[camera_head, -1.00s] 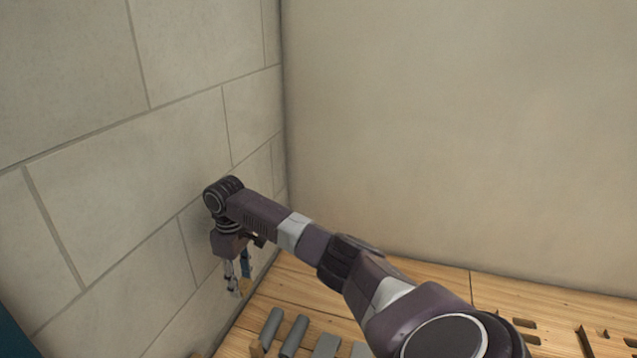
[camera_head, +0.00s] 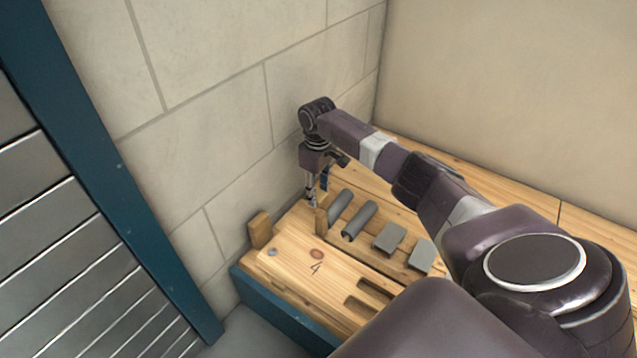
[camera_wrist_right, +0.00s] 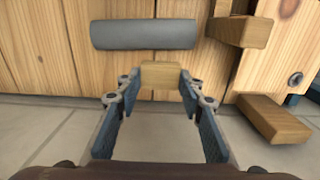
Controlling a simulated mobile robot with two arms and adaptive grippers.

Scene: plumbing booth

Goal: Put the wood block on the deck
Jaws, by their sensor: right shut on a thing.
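My right gripper (camera_head: 316,196) hangs down close to the tiled wall, over the back left part of the wooden deck (camera_head: 295,258). In the right wrist view, its fingers (camera_wrist_right: 159,82) are shut on a small light wood block (camera_wrist_right: 160,76). The deck's planks (camera_wrist_right: 117,65) show beyond the block there. I cannot tell whether the block touches the deck. In the head view the held block is too small to make out clearly. My left gripper is out of view.
Two wooden pegs, one at the deck's left edge (camera_head: 260,229) and one beside the gripper (camera_head: 321,219), stand up. Grey cylinders (camera_head: 359,219) and flat grey pieces (camera_head: 389,238) lie to the right. The tiled wall (camera_head: 235,150) is close on the left.

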